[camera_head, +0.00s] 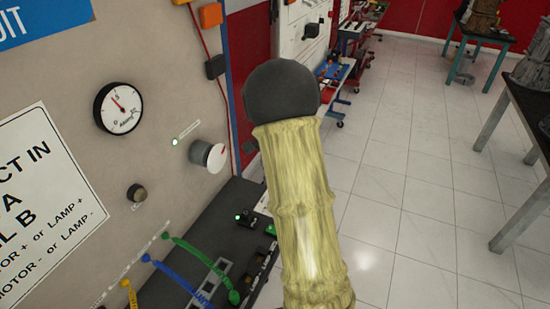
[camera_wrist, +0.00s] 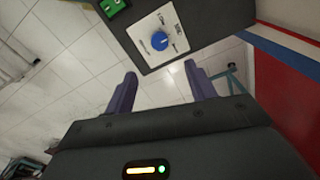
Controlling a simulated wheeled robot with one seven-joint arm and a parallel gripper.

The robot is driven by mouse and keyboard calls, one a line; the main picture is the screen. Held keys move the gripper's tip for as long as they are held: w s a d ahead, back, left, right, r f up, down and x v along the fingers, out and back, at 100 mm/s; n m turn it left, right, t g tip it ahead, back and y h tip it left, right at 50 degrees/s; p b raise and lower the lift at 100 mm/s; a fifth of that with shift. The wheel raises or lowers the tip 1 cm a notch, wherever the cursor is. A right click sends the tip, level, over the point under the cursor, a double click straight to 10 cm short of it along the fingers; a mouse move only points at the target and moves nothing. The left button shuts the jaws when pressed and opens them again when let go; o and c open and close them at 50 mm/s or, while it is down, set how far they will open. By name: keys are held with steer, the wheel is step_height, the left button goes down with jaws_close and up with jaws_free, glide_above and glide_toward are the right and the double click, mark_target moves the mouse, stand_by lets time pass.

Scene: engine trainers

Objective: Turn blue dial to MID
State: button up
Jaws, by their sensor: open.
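The blue dial (camera_wrist: 160,40) is a round knob on a white label plate at the end of a dark grey panel, near the top middle of the wrist view. Small print surrounds it, too small to read surely, and I cannot tell which mark the dial points to. My gripper (camera_wrist: 160,70) is open and empty, its two purple fingers spread apart below the dial in the picture. The dial lies between the lines of the fingertips, and no finger appears to touch it. In the head view neither the dial nor my gripper shows; my arm fills the middle.
A green switch (camera_wrist: 112,6) sits beside the dial's plate. In the head view, a wall panel holds a gauge (camera_head: 118,108) and a white knob (camera_head: 208,155), with green and blue cables below. White tiled floor (camera_head: 400,170) is open at the right, with tables at the edge.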

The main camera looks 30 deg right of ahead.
step_height(320, 180, up, 4)
steer(key=shift+r, duration=0.1)
stand_by(0.5)
steer(key=s+a+f+n+t, duration=0.2)
steer(key=s+a+f+n, duration=0.2)
steer(key=s+a+n, duration=0.9)
steer(key=s+a, duration=0.2)
steer(key=s, duration=0.3)
steer(key=shift+s+t, duration=0.3)
steer(key=shift+a, duration=0.1)
stand_by(0.4)
